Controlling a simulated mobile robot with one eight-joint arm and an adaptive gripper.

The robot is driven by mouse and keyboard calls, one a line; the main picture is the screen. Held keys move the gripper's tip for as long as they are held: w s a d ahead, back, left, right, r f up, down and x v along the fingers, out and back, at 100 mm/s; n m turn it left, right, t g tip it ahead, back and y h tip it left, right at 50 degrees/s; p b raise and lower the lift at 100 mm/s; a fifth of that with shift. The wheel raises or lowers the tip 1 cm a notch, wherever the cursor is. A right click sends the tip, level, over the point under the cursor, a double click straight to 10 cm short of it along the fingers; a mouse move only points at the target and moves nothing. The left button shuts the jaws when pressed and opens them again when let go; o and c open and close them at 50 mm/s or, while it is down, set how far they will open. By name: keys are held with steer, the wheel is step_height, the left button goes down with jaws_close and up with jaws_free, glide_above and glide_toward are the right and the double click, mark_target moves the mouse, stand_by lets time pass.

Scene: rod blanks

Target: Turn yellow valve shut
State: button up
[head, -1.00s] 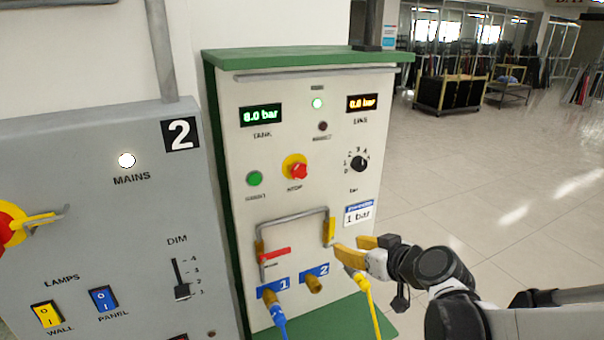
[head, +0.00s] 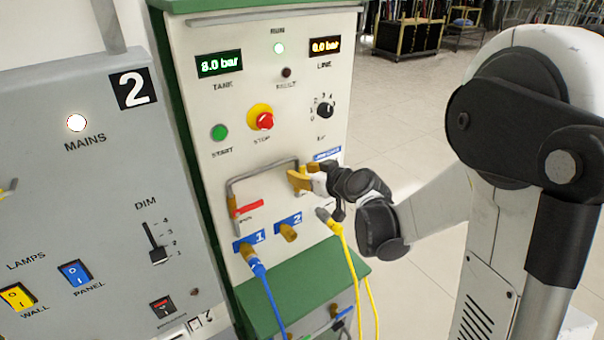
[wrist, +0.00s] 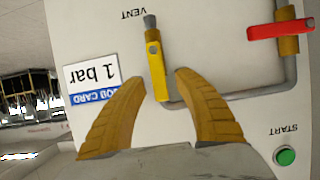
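The yellow valve handle (wrist: 156,65) shows in the wrist view, lying lengthwise along the end leg of the grey pipe, beside the VENT label. My gripper (wrist: 160,77) is open, with one finger on each side of the handle. Small gaps show between the fingers and the handle, so I see no clear contact. In the head view my gripper (head: 294,179) is at the right end of the pipe (head: 262,167), and its yellow fingers mostly hide the handle. A red valve handle (head: 249,210) is on the pipe's left leg; it also shows in the wrist view (wrist: 280,30).
A blue hose (head: 264,285) is in port 1; port 2 (head: 288,232) has no hose. A yellow hose (head: 348,255) hangs close below my gripper. STOP (head: 265,121) and START (head: 219,133) buttons are above the pipe. A grey panel (head: 60,200) stands left.

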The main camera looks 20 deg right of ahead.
jaws_close()
steer(key=shift+d, duration=0.1)
stand_by(0.3)
steer(key=w+d+f+m+y+b, duration=0.1)
steer(key=d+f+m+y+b, duration=0.3)
steer(key=m+b, duration=0.9)
steer(key=shift+w+f+t+y, duration=0.2)
steer(key=shift+f+t+y, duration=0.2)
steer(key=shift+y, duration=1.4)
steer(key=shift+d+m, duration=0.1)
steer(key=shift+m, duration=0.2)
